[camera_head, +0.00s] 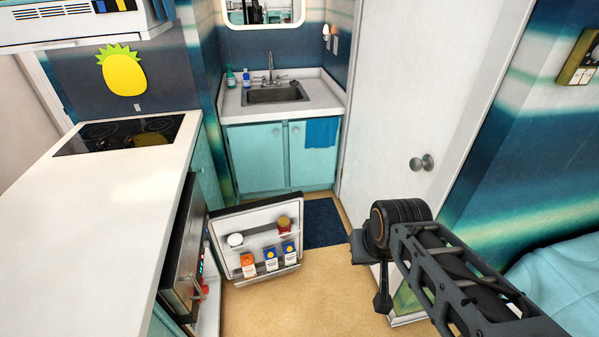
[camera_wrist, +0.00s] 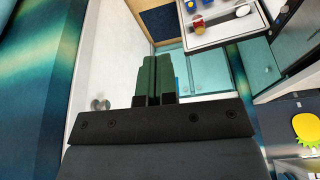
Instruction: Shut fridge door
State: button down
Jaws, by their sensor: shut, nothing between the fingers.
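The fridge door (camera_head: 262,237) stands wide open in the head view, its shelved inner side showing. It holds several cartons, a white round item and a jar. The open fridge body (camera_head: 210,318) is under the white counter at lower left, mostly hidden by the counter. In the wrist view the door (camera_wrist: 216,35) is at the top, right of centre. My gripper (camera_wrist: 157,62) has its green fingers together, empty, and appears apart from the door. In the head view my arm is at right; its fingers cannot be made out there.
The white counter (camera_head: 100,225) with a cooktop (camera_head: 118,135) runs along the left. A sink cabinet (camera_head: 258,157) and a dark blue mat (camera_head: 322,222) are beyond the door. A white room door (camera_head: 400,120) is at right. Tan floor (camera_head: 290,310) is clear in front of the fridge door.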

aim_at(256, 221)
jog(key=u, duration=0.2)
jog(key=i, duration=1.8)
jog(key=u, duration=0.4)
